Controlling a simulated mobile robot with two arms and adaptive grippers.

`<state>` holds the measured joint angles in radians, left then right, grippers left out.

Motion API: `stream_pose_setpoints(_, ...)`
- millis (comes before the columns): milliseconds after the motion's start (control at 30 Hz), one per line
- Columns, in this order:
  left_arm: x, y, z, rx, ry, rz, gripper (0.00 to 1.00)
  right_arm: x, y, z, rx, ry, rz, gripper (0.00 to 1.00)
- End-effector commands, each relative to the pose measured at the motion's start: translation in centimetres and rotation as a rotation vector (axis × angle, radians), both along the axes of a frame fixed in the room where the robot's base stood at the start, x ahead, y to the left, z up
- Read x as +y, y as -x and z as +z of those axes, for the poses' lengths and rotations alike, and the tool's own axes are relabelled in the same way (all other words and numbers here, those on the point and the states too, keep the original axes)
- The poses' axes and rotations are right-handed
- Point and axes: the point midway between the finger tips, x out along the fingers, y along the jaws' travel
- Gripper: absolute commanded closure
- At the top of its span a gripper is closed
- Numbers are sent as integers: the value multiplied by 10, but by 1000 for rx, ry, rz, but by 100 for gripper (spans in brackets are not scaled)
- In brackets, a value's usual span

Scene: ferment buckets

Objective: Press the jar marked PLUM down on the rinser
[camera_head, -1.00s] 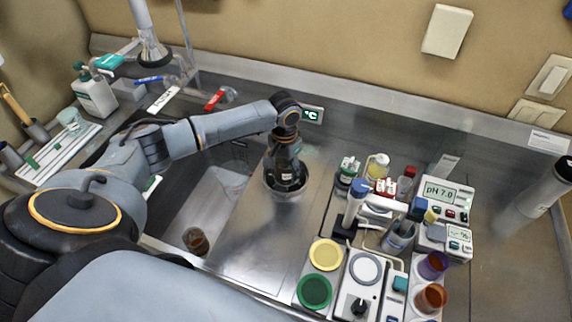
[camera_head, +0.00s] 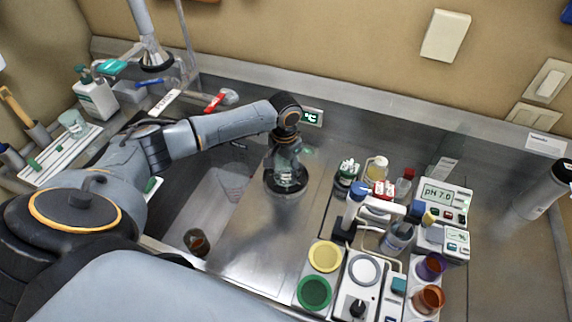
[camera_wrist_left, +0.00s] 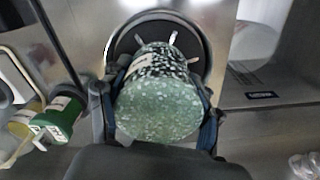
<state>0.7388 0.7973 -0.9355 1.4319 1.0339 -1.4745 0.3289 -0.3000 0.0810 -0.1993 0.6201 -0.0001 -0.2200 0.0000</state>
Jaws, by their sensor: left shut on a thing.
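The jar (camera_wrist_left: 160,100) is greenish glass, covered in pale droplets, with its round base toward the camera in the left wrist view. A white label strip shows on its side; I cannot read it. The jar (camera_head: 290,179) also shows in the head view, low at the rinser (camera_head: 284,193). The round, dark rinser (camera_wrist_left: 128,42) has pale spokes and lies behind the jar's far end; their contact is hidden. My left gripper (camera_head: 286,162) is shut on the jar, one finger on each side. My right gripper is not in view.
A sink basin (camera_head: 205,205) lies left of the rinser. To the right stand several bottles, a pH meter (camera_head: 443,198), and yellow (camera_head: 325,255) and green (camera_head: 314,292) discs. A brown glass (camera_head: 197,242) stands front left. Steel worktop in front of the rinser is clear.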

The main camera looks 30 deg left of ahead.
Motion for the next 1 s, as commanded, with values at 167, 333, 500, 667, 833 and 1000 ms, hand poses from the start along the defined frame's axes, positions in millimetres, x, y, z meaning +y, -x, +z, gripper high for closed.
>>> stream_pose_setpoints(167,0,0,18,0,0,1,74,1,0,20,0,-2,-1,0)
stream_pose_setpoints(333,0,0,31,-1,0,1,74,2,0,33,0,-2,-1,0)
stream_pose_setpoints(500,0,-1,43,-2,0,1,74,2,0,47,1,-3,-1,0)
stream_pose_setpoints(667,0,-1,51,-4,1,0,74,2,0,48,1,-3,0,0)
stream_pose_setpoints(833,0,-1,64,-4,1,0,74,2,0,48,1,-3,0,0)
stream_pose_setpoints(1000,0,-1,71,-3,0,0,74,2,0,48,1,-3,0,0)
